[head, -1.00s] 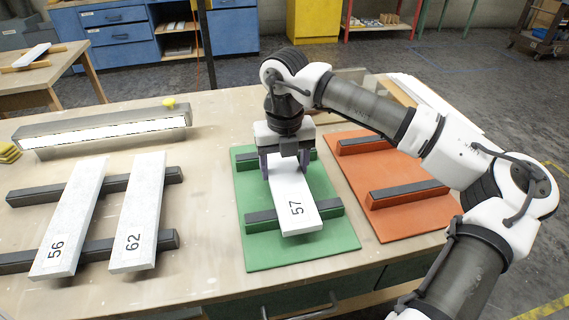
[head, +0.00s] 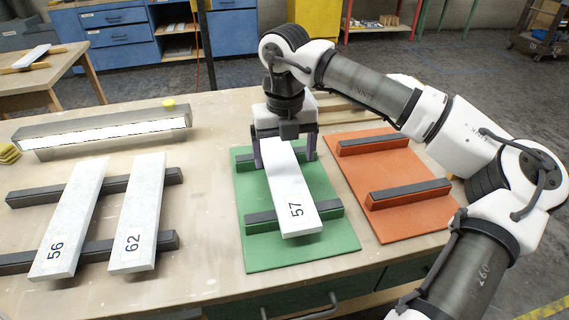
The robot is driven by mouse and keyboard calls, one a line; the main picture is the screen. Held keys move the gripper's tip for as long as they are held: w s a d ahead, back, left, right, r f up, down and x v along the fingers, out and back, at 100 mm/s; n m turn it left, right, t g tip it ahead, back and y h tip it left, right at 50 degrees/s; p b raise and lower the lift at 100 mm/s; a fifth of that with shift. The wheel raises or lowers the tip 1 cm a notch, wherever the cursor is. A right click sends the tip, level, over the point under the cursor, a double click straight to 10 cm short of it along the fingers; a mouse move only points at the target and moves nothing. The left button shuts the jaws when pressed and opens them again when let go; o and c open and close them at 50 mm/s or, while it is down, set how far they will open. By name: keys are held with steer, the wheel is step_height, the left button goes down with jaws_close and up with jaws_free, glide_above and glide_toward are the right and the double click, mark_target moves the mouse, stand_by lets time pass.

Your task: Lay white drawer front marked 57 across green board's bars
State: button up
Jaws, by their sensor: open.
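The white drawer front marked 57 (head: 295,201) lies across the dark bars of the green board (head: 300,257), its numbered end towards the front. It rests on the near bar (head: 262,220); the far bar is partly hidden by my gripper. My gripper (head: 284,160) is open just above the front's far end, one finger on each side of it. The fingers look apart from the front's edges.
White fronts marked 56 (head: 70,215) and 62 (head: 140,205) lie across two dark bars on the left. An orange board (head: 405,222) with two empty bars is on the right. A lit lamp bar (head: 105,132) stands at the back left.

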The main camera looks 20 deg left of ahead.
mark_target(284, 172)
step_height(284, 172, up, 8)
stand_by(0.5)
